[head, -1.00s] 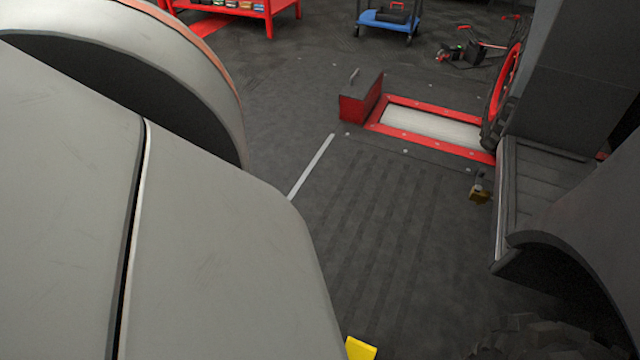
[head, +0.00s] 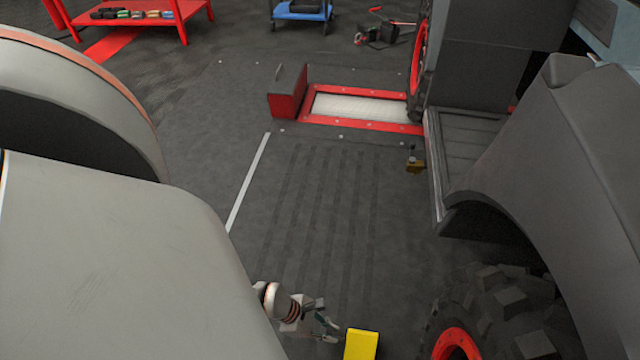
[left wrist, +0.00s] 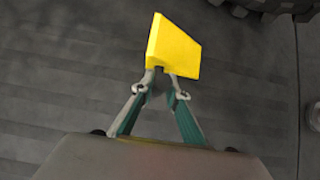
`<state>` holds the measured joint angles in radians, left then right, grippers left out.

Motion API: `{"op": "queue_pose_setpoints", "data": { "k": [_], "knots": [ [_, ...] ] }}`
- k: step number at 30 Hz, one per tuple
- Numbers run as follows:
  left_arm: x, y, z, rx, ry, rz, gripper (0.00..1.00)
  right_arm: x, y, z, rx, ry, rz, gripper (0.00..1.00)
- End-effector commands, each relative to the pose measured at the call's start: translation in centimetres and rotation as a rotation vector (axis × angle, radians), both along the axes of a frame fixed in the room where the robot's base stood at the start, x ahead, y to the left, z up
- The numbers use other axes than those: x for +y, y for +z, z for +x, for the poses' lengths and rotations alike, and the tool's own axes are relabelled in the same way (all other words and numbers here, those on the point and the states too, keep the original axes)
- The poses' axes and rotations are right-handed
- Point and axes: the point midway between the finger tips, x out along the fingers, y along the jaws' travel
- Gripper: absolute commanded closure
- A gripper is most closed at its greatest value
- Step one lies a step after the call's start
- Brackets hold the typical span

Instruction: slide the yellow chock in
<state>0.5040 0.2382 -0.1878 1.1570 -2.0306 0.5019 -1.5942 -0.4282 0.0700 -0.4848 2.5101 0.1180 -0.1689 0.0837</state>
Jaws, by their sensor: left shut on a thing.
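The yellow chock (head: 361,344) is at the bottom edge of the head view, left of the big knobbly tyre (head: 485,310), with a gap between them. Its lower part is cut off there. My left gripper (head: 328,327) is just left of the chock. In the left wrist view the chock (left wrist: 173,47) is at the fingertips of my left gripper (left wrist: 162,76), which is shut on its near edge. A bit of the tyre (left wrist: 275,8) shows at the top right. I cannot tell whether the chock touches the floor. My right gripper is not in view.
The vehicle's dark fender (head: 540,150) and side step (head: 468,135) stand at the right. A red-framed roller bed (head: 362,106) with a raised red flap (head: 288,92) lies ahead. A small brass-coloured fitting (head: 414,164) is near the step. The ribbed floor between is clear.

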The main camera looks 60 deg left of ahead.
Motion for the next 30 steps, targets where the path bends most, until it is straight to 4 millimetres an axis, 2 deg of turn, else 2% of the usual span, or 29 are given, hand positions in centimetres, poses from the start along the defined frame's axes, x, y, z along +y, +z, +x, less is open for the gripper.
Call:
{"op": "queue_pose_setpoints", "data": {
  "k": [1,30],
  "knots": [
    [-0.4,0.4,0.9,-0.009,0.001,-0.002,1.0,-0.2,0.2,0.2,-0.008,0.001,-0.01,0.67],
    [-5.5,0.3,6.8,-0.008,-0.001,-0.002,1.0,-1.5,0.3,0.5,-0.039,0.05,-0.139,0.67]
  ]
}}
